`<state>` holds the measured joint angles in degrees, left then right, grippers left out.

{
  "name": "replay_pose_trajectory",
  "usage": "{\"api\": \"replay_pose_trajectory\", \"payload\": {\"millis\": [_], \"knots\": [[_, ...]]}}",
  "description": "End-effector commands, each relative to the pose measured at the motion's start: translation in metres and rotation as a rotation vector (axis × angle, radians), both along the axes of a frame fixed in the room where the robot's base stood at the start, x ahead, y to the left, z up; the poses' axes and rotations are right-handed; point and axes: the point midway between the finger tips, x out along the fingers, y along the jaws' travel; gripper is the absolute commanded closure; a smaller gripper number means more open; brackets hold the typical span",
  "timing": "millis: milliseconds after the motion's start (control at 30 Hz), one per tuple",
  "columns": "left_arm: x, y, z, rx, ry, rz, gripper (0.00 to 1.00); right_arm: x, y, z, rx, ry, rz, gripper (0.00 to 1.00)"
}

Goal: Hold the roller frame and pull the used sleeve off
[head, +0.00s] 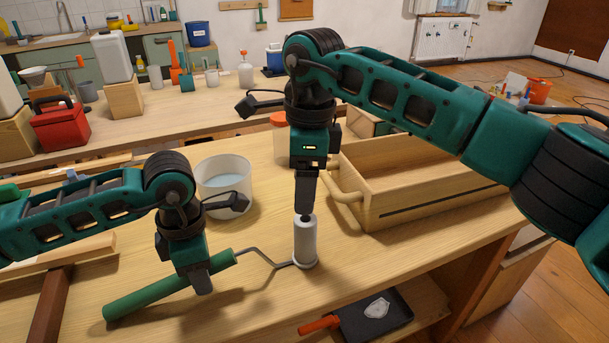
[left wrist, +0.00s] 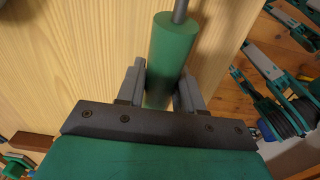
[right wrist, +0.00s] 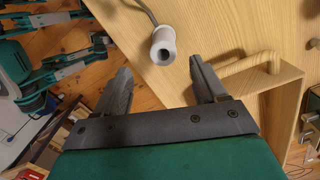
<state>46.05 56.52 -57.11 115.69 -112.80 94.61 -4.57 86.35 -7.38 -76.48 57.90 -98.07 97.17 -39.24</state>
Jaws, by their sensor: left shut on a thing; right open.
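The roller frame has a green handle (head: 140,297) and a bent grey wire (head: 258,256). The handle lies at a slant over the workbench. My left gripper (head: 203,284) is shut on the handle near its wire end; the left wrist view shows the green handle (left wrist: 172,55) between its fingers. The pale grey-white sleeve (head: 305,243) stands upright on the frame's far end. My right gripper (head: 306,214) is open, pointing down just above the sleeve's top. In the right wrist view the sleeve (right wrist: 163,40) shows its open end, beyond the fingertips and not between them.
A white bucket (head: 224,165) with pale liquid stands behind the frame. A wooden box (head: 430,185) with a rounded handle sits right of the sleeve, close to my right gripper. A black tray (head: 352,322) is on a lower shelf. The bench front near the sleeve is clear.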

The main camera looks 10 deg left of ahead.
Motion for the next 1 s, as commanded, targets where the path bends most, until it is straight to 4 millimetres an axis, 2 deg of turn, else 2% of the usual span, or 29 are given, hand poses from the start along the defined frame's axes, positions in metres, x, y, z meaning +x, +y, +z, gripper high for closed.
{"api": "replay_pose_trajectory", "payload": {"millis": [100,233,700,833,1000], "knots": [[0.000,0.000,-0.001,0.000,0.001,0.000,0.91,0.002,0.000,0.004,-0.052,-0.035,-0.016,0.29],[0.000,0.000,-0.001,0.000,0.001,0.000,0.91,0.003,-0.001,-0.005,-0.064,-0.039,-0.022,0.29],[0.000,0.000,0.000,0.000,0.001,0.000,0.91,0.004,0.000,-0.089,-0.057,-0.036,-0.021,0.29],[0.000,0.000,0.000,0.000,0.001,-0.001,0.91,0.004,0.000,-0.104,-0.057,-0.037,-0.021,0.29],[0.000,0.000,0.000,-0.001,0.001,-0.001,0.91,0.004,0.000,-0.112,-0.057,-0.038,-0.019,0.29]]}}
